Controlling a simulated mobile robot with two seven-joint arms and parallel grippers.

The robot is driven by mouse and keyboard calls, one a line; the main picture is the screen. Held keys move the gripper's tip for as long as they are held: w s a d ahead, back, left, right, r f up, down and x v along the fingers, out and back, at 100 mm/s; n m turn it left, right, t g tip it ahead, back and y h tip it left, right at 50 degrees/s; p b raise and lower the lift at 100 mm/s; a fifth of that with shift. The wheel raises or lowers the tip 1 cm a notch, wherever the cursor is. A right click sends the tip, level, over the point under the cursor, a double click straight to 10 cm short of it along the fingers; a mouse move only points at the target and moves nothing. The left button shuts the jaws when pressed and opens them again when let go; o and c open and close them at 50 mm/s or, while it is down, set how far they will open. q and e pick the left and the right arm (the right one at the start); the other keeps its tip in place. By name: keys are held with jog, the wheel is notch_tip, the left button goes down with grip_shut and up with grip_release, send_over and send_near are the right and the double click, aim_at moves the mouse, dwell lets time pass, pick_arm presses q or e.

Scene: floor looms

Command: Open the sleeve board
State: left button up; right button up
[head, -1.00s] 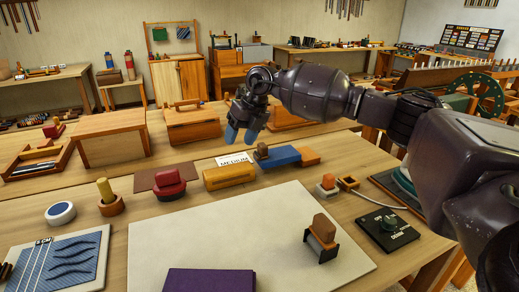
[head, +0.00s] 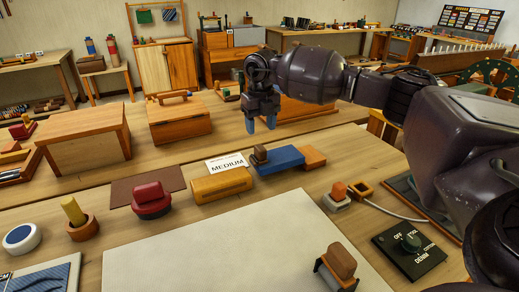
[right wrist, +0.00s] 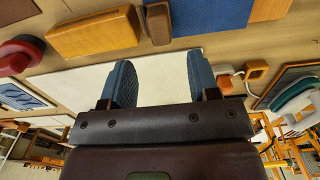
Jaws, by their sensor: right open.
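What looks like the sleeve board is a flat blue padded board (head: 285,160) on the work table, with a brown wooden knob (head: 260,153) at its left end and an orange wooden part (head: 313,157) at its right end. It appears closed and lying flat. The right wrist view shows the blue board (right wrist: 210,14) at the top edge, partly cut off, with the brown knob (right wrist: 157,23) beside it. My right gripper (head: 260,120) is open and empty above the board, its blue fingertips pointing down. In the right wrist view its fingers (right wrist: 162,82) are well apart. My left gripper is not in view.
A "MEDIUM" card (head: 228,165), a yellow-orange block (head: 221,185) and a red stamp-like piece (head: 151,199) stand left of the board. A pale sheet (head: 220,250) covers the front.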

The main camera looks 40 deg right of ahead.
aim_at(260, 147)
notch_tip(260, 147, down, 9)
jog(key=shift+r+b, duration=0.1)
jog(key=shift+b, duration=0.6)
grip_shut()
